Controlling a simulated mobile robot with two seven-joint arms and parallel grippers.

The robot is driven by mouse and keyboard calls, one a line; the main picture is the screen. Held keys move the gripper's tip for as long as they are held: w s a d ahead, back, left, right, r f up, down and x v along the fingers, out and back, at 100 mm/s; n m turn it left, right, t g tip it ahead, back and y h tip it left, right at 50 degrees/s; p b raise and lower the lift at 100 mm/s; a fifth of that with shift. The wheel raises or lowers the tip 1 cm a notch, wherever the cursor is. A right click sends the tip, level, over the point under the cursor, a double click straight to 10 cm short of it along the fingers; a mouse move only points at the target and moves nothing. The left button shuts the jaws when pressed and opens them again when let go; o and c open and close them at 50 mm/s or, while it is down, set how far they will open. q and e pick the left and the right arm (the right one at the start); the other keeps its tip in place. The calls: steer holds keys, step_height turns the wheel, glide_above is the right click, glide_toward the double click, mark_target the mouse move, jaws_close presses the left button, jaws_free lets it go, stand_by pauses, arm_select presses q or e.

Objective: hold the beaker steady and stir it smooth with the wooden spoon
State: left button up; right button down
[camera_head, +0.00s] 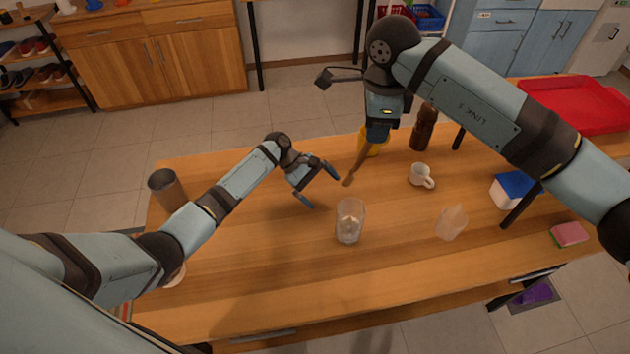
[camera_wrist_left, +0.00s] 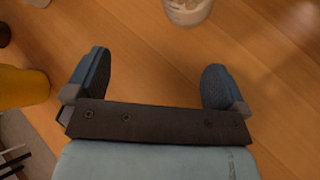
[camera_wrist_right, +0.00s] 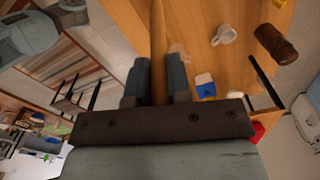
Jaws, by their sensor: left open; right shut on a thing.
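The clear beaker (camera_head: 350,222) stands upright on the wooden table, with some pale contents low inside it. Its lower part also shows at the top of the left wrist view (camera_wrist_left: 187,10). My left gripper (camera_head: 318,186) is open and empty, behind and left of the beaker and apart from it. My right gripper (camera_head: 377,138) is shut on the wooden spoon (camera_head: 359,163), which hangs tilted with its lower end above the table, behind the beaker. The spoon also runs up between the fingers in the right wrist view (camera_wrist_right: 158,50).
A yellow container (camera_head: 373,146) stands behind the spoon. A white mug (camera_head: 421,176), a brown pepper mill (camera_head: 424,128), a clear jug-like vessel (camera_head: 452,222) and a blue-lidded box (camera_head: 513,189) stand to the right. A metal cup (camera_head: 166,189) stands at the left. The table's front middle is clear.

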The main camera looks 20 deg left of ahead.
mark_target(346, 216)
arm_select(q)
steer(key=s+d+g, duration=0.1)
steer(key=d, duration=0.2)
steer(key=s+d+n+g+h, duration=0.1)
steer(key=s+d, duration=0.1)
steer(key=d, duration=0.1)
steer(key=s+d+f+n+g+h, duration=0.1)
steer(key=s+d, duration=0.1)
steer(key=d, duration=0.1)
steer(key=shift+d+f+g, duration=0.1)
steer(key=shift+d+g, duration=0.05)
steer(key=shift+g, duration=0.15)
steer(key=shift+c, duration=0.2)
steer(key=shift+w, duration=0.1)
steer(key=c, duration=1)
steer(key=shift+o, duration=0.2)
